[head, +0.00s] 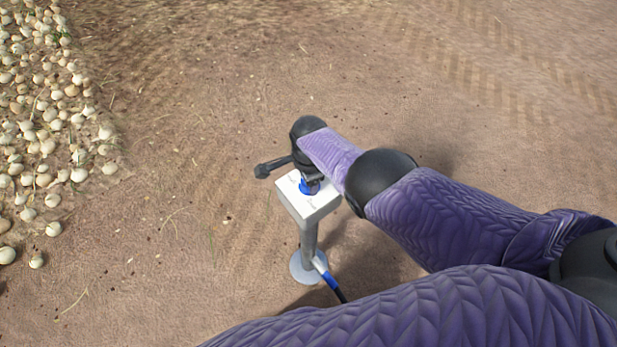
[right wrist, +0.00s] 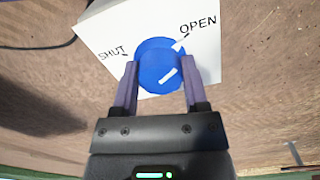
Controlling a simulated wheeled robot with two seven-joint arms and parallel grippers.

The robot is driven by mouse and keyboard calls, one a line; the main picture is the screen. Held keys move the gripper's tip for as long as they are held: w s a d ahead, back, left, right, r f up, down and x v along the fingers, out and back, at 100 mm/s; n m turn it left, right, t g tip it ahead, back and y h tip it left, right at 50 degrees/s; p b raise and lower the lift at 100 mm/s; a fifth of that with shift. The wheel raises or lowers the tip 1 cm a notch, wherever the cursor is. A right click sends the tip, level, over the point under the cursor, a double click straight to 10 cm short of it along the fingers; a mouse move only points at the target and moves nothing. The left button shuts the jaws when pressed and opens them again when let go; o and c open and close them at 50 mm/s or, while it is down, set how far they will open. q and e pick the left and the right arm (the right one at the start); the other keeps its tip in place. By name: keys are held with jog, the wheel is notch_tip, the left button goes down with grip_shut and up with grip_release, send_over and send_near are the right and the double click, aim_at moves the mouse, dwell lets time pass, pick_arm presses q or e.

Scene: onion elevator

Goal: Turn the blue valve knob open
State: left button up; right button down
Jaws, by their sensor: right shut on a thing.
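The blue valve knob (right wrist: 160,62) sits on the white face of a box (right wrist: 98,28) printed SHUT on the left and OPEN at upper right. A white mark on the knob's upper right rim points toward OPEN; a short white bar lies on its lower right. My right gripper (right wrist: 160,85) is shut on the knob, one finger on each side. In the head view a bit of the blue knob (head: 309,187) shows under my right gripper (head: 308,178), which hides the rest. My left gripper is not in view.
The white box stands on a grey post (head: 308,240) with a round foot (head: 300,268) on bare soil. A blue-ended dark hose (head: 331,281) runs from the foot. Many onions (head: 45,125) lie at far left. The soil around the post is clear.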

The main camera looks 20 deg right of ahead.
jog(key=shift+w+r+m, duration=0.15)
jog(key=shift+m, duration=0.15)
dwell(0.4)
jog(key=shift+c, duration=0.5)
grip_release()
notch_tip(320, 180, up, 10)
jog(key=p, duration=0.9)
jog(key=shift+d, duration=0.1)
